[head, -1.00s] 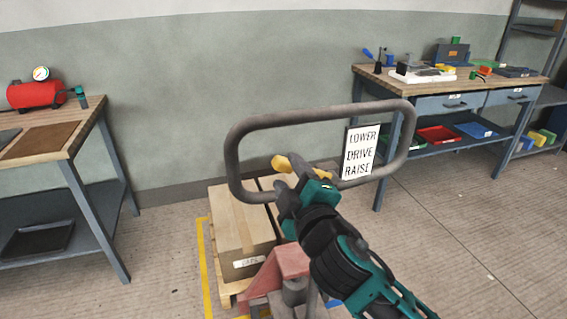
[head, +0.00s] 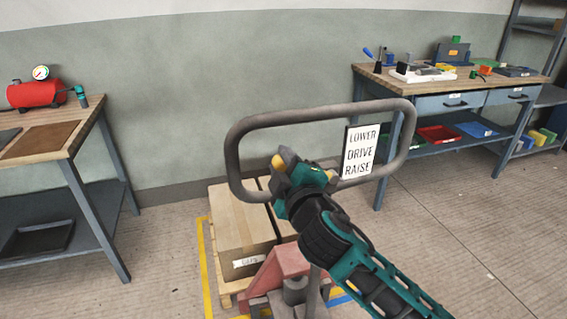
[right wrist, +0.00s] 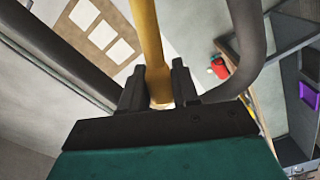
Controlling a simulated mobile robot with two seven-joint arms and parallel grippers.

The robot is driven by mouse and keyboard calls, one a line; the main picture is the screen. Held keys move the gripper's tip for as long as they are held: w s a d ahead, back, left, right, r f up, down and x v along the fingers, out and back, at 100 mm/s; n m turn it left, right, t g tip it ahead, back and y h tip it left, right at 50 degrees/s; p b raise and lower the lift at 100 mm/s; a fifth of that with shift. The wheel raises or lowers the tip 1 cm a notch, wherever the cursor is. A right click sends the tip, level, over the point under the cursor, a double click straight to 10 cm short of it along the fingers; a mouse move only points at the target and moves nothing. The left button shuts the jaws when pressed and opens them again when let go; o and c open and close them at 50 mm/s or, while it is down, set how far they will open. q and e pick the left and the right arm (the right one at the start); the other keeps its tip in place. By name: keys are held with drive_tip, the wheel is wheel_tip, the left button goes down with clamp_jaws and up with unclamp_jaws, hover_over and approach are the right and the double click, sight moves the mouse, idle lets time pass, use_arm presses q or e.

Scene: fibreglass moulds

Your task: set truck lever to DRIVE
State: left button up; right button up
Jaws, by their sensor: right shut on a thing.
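The yellow lever (head: 278,162) of the truck is at the lower left of the grey handle loop (head: 300,114); most of it is hidden behind my gripper in the head view. In the right wrist view the lever (right wrist: 146,38) runs down between the fingers. My right gripper (right wrist: 158,88) is shut on it; it also shows in the head view (head: 289,167). A white plate (head: 360,151) on the loop reads LOWER, DRIVE, RAISE from top to bottom. I cannot tell which setting the lever is at. My left gripper is not in view.
The red truck body (head: 284,265) stands below the loop, with a cardboard box (head: 232,228) on a pallet behind it. A workbench (head: 52,135) with a red tank (head: 36,94) is at left, another bench (head: 440,88) at back right. The right-hand floor is clear.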

clamp_jaws()
wheel_tip(320, 180, down, 6)
drive_tip(key=a+n, duration=0.1)
drive_tip(key=n, duration=0.4)
drive_tip(key=shift+s+a+n+b, duration=0.15)
drive_tip(key=shift+s+n+b, duration=0.05)
drive_tip(key=shift+n+b, duration=0.15)
drive_tip(key=shift+o, duration=2.4)
unclamp_jaws()
drive_tip(key=shift+r, duration=0.1)
drive_tip(key=shift+o, duration=0.4)
